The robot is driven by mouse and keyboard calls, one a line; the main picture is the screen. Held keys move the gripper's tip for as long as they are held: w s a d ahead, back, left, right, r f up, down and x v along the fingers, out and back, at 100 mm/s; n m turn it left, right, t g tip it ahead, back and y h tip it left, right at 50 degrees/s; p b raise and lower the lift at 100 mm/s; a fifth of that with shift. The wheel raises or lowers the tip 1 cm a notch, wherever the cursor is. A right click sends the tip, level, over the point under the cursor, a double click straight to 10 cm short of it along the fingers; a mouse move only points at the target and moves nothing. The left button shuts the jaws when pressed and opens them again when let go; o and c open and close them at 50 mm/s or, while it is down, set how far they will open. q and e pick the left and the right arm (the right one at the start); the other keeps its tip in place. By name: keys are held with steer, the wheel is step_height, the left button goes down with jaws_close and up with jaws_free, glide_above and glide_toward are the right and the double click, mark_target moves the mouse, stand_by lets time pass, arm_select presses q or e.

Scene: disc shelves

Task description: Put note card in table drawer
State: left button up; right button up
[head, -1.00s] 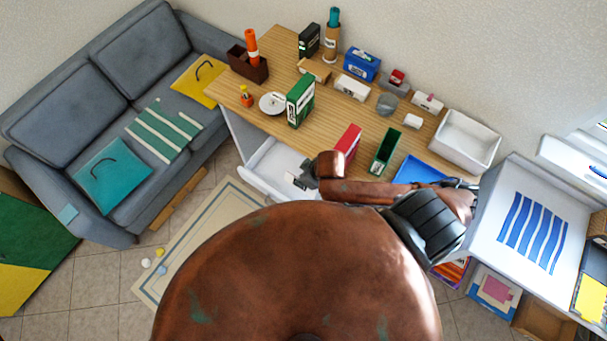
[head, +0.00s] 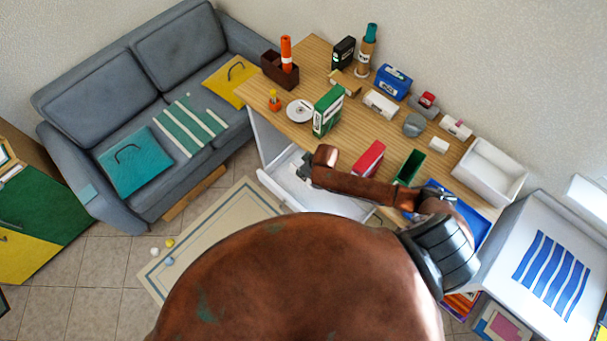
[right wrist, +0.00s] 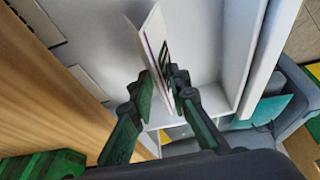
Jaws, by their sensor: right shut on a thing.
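The table drawer (head: 274,171) is white and pulled open at the left end of the wooden table in the head view. My right gripper (head: 303,169) is over the drawer in that view. In the right wrist view my right gripper (right wrist: 164,90) is shut on the note card (right wrist: 154,48), a thin white card with dark and purple marks, held edge-on between the fingers. The white drawer interior (right wrist: 205,35) lies beyond the card. I cannot tell whether the card touches the drawer floor. My left gripper is out of view.
The wooden table (head: 330,85) carries a green-and-white box (head: 327,110), a red box (head: 368,159), a dark green open box (head: 409,168), a blue tray (head: 470,222) and a white bin (head: 490,172). A grey sofa (head: 98,84) stands left, with a rug (head: 225,222) before it.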

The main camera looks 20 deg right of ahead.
steer(key=shift+s+f, duration=0.1)
steer(key=shift+f, duration=1.1)
steer(key=shift+f, duration=0.1)
steer(key=o, duration=0.8)
steer(key=p+v, duration=0.1)
steer(key=v, duration=1.1)
steer(key=shift+a, duration=0.1)
